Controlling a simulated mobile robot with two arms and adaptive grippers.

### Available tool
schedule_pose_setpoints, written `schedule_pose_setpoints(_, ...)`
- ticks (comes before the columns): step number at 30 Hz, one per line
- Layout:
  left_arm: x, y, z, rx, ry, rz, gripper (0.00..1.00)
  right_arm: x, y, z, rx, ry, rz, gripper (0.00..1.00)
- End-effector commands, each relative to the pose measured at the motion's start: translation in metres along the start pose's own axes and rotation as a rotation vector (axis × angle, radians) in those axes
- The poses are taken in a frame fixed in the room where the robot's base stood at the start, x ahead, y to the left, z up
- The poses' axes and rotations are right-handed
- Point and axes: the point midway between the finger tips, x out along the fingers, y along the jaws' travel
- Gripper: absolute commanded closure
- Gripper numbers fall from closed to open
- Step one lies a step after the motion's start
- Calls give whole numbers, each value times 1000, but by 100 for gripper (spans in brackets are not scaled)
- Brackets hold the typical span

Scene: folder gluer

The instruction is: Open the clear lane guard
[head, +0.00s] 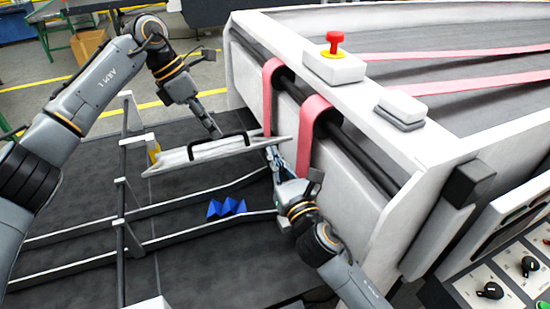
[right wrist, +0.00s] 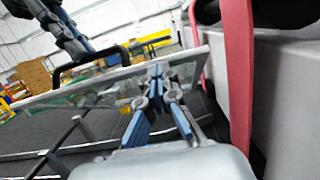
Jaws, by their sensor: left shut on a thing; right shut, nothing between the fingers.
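The clear lane guard (head: 225,149) is a thin see-through panel with a light frame and a black bar handle (head: 190,145). It stands tilted above the dark belt, and its panel also shows in the right wrist view (right wrist: 115,88). My left gripper (head: 216,134) reaches down from behind and is shut on the handle; its fingertips are partly hidden by the guard. My right gripper (head: 272,155) is shut and empty by the guard's right end, beside the pink belts. In the right wrist view its closed fingers (right wrist: 156,78) overlap the panel's edge; contact cannot be told.
A blue folded piece (head: 227,208) lies on the dark belt (head: 200,260) between metal rails (head: 190,205). The white machine housing (head: 250,85) with pink belts (head: 305,150) stands close on the right. A red emergency button (head: 336,40) and control panel (head: 505,275) are further right.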

Motion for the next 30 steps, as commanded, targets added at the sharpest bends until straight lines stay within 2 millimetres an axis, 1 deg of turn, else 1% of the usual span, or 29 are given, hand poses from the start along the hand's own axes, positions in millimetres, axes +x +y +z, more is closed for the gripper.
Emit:
schedule_pose_setpoints(1,4,8,-7,-17,9,15,100,4,0,4,-3,-4,1,100)
schedule_pose_setpoints(6,4,8,-7,-17,9,15,100,13,0,15,-3,-4,1,100)
schedule_pose_setpoints(16,4,8,-7,-17,9,15,100,15,0,16,-1,-1,-1,100)
schedule_pose_setpoints(17,4,8,-7,-17,9,15,84,15,0,16,-1,-1,-1,100)
schedule_pose_setpoints(18,4,8,-7,-17,9,15,76,15,0,16,-1,-1,-1,100)
schedule_pose_setpoints(19,4,8,-7,-17,9,15,70,15,0,16,-1,-1,-1,100)
schedule_pose_setpoints(20,4,7,-7,-16,9,15,66,15,0,16,-1,-1,-1,100)
schedule_pose_setpoints(30,1,6,-4,-11,6,16,66,14,0,14,0,4,-1,100)
